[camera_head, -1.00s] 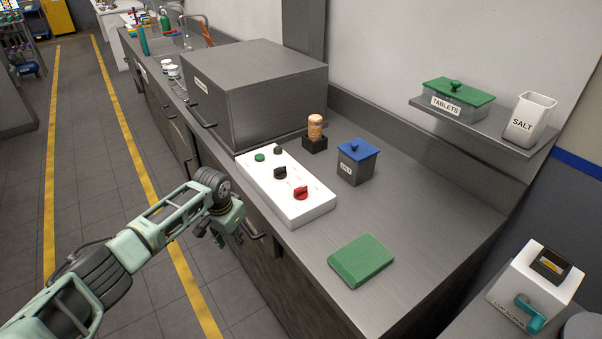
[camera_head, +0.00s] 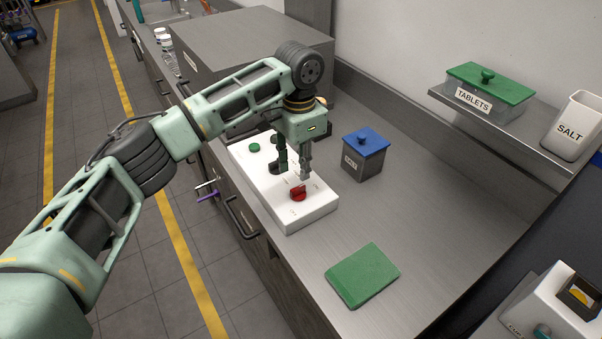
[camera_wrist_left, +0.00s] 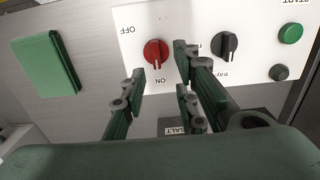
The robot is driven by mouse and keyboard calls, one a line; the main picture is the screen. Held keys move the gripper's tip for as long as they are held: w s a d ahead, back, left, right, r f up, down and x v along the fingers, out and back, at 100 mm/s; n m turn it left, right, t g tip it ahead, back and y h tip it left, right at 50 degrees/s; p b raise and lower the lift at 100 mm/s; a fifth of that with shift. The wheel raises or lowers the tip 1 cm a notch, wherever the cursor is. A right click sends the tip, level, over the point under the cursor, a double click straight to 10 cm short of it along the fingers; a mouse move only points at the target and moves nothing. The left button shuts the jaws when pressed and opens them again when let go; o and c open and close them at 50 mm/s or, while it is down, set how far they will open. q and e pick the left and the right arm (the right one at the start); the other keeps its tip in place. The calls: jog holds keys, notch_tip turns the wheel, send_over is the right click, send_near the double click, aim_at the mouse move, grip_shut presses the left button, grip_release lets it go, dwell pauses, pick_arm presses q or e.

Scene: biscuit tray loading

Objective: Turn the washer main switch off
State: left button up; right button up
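The white switch panel (camera_head: 316,208) lies on the grey counter. Its red knob (camera_head: 298,193) is near the panel's front end. In the left wrist view the red knob (camera_wrist_left: 155,52) sits between upside-down OFF and ON labels, and its pale mark seems to face ON. My left gripper (camera_head: 293,170) is above the panel, just behind the red knob, with its fingers spread and empty. In the left wrist view its fingertips (camera_wrist_left: 160,68) are around the knob's near side; I see no contact. My right gripper is not in view.
A black knob (camera_wrist_left: 225,45) and a green button (camera_wrist_left: 291,33) share the panel. A blue-lidded salt box (camera_head: 364,158) stands to the right. A green block (camera_head: 362,275) lies in front. A large grey box (camera_head: 235,45) stands behind.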

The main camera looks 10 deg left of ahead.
aim_at(298, 187)
pick_arm(q)
jog(key=f, duration=0.2)
jog(key=s+f+p, duration=0.1)
jog(key=f, duration=0.1)
jog(key=shift+s+f, duration=0.2)
jog(key=shift+f, duration=0.1)
jog(key=shift+w+f, duration=0.15)
jog(key=shift+f, duration=0.45)
jog(key=shift+c, duration=0.3)
jog(key=c, duration=0.4)
jog(key=shift+w, duration=0.1)
grip_shut()
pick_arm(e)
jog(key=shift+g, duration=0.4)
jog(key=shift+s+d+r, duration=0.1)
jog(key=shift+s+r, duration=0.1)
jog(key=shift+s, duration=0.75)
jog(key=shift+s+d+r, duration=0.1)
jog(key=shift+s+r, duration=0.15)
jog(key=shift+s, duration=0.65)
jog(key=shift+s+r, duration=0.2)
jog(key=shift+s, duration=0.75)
